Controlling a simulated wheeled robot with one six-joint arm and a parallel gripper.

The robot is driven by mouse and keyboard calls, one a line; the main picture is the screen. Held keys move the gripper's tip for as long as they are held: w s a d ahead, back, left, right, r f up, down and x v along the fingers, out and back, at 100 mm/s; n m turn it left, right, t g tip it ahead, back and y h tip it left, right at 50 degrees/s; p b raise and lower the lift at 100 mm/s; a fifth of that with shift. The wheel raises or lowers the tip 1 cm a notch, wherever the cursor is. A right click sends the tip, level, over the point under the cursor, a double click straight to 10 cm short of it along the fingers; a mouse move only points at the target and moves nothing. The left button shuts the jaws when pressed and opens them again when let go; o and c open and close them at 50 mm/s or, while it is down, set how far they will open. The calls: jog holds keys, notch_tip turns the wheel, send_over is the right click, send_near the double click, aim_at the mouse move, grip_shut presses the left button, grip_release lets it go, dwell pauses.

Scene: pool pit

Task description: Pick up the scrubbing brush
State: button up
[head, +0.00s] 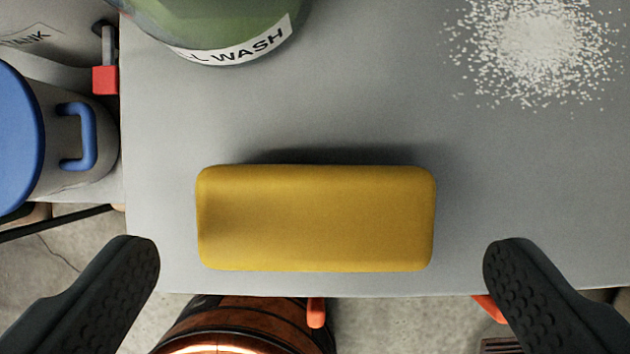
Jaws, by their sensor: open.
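A yellow block (316,218) with rounded edges lies lengthwise across the grey tabletop, near its front edge. No bristles or handle show, so I cannot tell whether it is the scrubbing brush or a sponge. No other brush is in view. My gripper (322,248) is open, with one dark ribbed finger at the lower left and one at the lower right. The fingers stand apart from the block, beyond its two short ends, with nothing between them in contact.
A green container (215,25) labelled "...L WASH" stands behind the block. White granules (545,40) are spilled at the back right. A blue-lidded tank (20,135) with a blue handle is left of the table (520,190). A copper-brown rounded object (245,325) is below the front edge.

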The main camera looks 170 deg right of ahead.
aim_at(316, 223)
jog(key=x, duration=0.5)
jog(key=shift+s, duration=0.1)
jog(key=shift+c, duration=0.2)
jog(key=c, duration=0.7)
notch_tip(316, 223, up, 10)
